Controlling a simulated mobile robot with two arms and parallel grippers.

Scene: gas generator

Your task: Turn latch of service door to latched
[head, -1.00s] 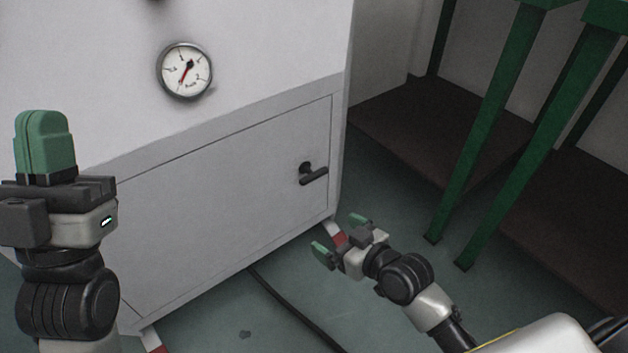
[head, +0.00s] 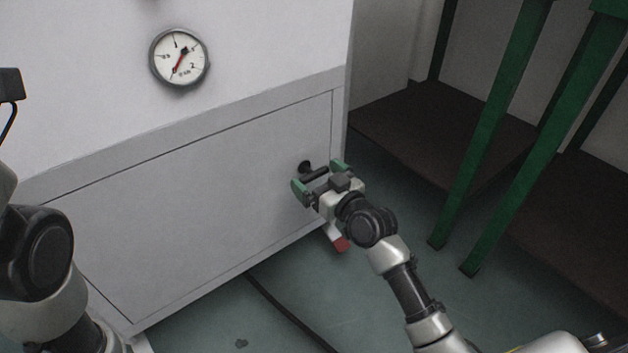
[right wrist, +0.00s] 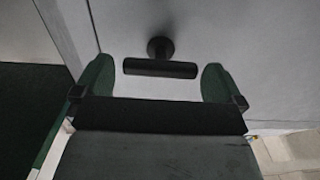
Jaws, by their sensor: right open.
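The service door (head: 205,203) is a grey panel low on the white cabinet, flush in its frame. Its black latch (head: 306,168) sits near the door's right edge, a round hub with a short bar. My right gripper (head: 319,176) is open at the latch, its green fingertips on either side of the bar. In the right wrist view the latch bar (right wrist: 160,68) lies crosswise between the open fingertips (right wrist: 158,80), with a gap at each end. I cannot tell the depth exactly.
A round pressure gauge (head: 179,57) is on the cabinet above the door. Green legs (head: 490,130) and a dark low platform (head: 440,125) stand at the right. A black cable (head: 285,310) lies on the floor in front of the cabinet.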

